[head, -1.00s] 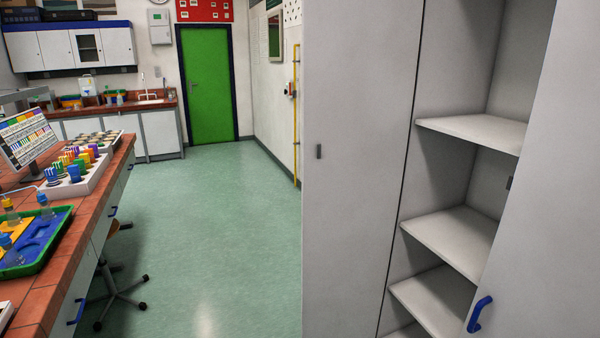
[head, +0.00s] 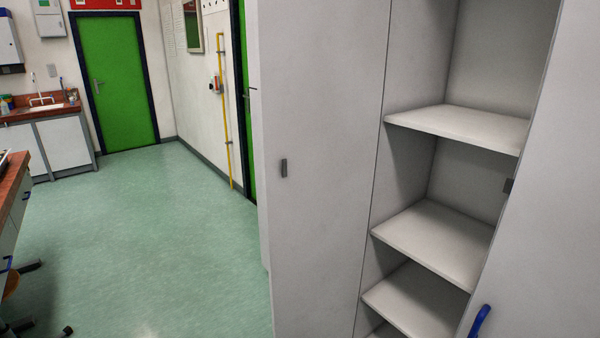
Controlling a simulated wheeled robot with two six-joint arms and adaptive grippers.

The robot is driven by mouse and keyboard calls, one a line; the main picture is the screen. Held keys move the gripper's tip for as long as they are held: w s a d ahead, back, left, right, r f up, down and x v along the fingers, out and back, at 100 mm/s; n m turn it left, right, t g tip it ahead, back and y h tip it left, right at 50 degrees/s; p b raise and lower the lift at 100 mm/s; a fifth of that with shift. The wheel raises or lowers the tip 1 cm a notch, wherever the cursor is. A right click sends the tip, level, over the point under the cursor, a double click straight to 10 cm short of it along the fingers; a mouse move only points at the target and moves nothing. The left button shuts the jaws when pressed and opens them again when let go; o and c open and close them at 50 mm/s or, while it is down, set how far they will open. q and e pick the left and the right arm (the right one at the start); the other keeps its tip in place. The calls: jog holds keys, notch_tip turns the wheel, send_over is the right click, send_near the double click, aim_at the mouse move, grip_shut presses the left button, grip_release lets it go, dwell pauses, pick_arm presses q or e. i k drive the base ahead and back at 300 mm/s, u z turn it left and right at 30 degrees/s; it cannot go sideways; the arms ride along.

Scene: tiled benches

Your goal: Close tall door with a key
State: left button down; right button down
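A tall grey-white cabinet fills the right half of the head view. Its right door (head: 553,210) stands open and carries a blue handle (head: 480,320) at its lower left, cut by the bottom edge. Between the doors, bare shelves (head: 440,240) show inside the cabinet. A small dark piece (head: 508,186) sits near the open door's edge. I see no key. Neither of my grippers is in view.
Green floor (head: 160,250) lies open left of the cabinet. A tiled bench (head: 13,190) stands at the left edge, with dark stool feet (head: 25,325) below it. A green room door (head: 117,85) and a sink counter (head: 60,110) are at the back.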

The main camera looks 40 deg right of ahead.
aim_at(320, 65)
jog(key=i, duration=2.7)
jog(key=z, duration=3.5)
